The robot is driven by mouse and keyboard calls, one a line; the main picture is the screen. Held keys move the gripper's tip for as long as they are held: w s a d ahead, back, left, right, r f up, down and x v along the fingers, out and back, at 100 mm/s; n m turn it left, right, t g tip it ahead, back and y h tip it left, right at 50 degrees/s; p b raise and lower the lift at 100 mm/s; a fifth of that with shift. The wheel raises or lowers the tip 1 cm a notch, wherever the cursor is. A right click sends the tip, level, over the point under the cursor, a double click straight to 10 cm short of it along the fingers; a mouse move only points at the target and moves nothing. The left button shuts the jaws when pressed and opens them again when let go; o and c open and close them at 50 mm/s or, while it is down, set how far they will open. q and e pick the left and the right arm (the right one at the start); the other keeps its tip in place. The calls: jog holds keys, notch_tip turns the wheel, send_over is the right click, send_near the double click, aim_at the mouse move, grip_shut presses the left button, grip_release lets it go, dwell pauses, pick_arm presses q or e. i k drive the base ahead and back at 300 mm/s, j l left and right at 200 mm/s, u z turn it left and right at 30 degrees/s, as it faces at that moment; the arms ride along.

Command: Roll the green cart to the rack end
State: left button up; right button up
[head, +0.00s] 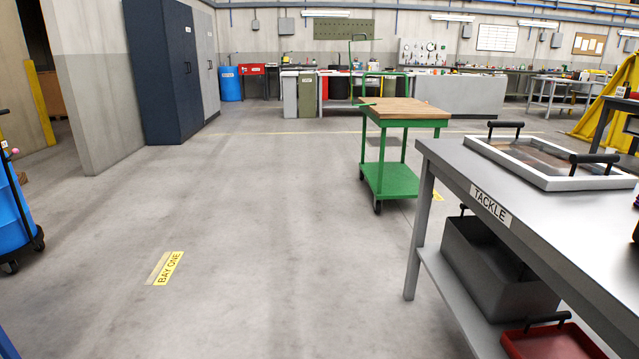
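The green cart (393,180) stands on the open floor right of centre, some way ahead of me. I cannot make out a rack end with certainty. Neither of my grippers shows in the head view.
A grey table marked TACKLE (490,203) fills the right foreground, with a framed tray (553,160) on top. A blue cart (12,215) is at the left edge. Dark cabinets (165,70) stand behind left. The floor around the BAY ONE marking (166,268) is clear.

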aim_at(386, 180)
jog(key=i, duration=5.15)
jog(key=i+u, duration=0.1)
jog(key=i, duration=2.1)
jog(key=i+z, duration=0.4)
jog(key=i+j+z, duration=0.15)
jog(key=i+z, duration=0.25)
jog(key=i, duration=0.25)
